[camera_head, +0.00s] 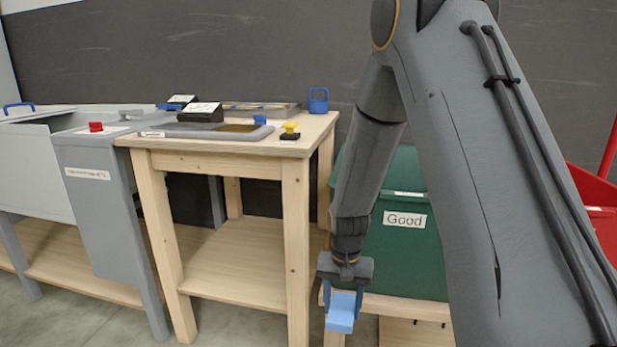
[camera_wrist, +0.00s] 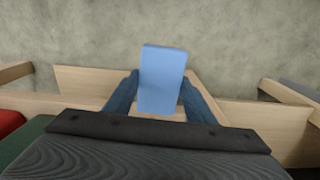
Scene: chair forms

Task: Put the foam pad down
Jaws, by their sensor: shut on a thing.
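The foam pad is a light blue block (camera_head: 341,312), held at the lower middle of the head view. It also shows in the wrist view (camera_wrist: 162,78), upright between the two blue fingers. My gripper (camera_head: 343,298) is shut on the pad and points down. It hangs in front of the wooden stand that bears the green bin, to the right of the wooden table's front leg. In the wrist view my gripper (camera_wrist: 160,92) has one finger on each side of the pad, over a wooden edge with grey floor beyond.
A wooden table (camera_head: 222,146) with a grey tray, a yellow-handled stamp (camera_head: 290,131) and a blue padlock-shaped item (camera_head: 318,100) stands left of my arm. A green bin labelled "Good" (camera_head: 425,250) is behind my arm. A red bin (camera_head: 597,200) is at right, a grey machine (camera_head: 100,190) at left.

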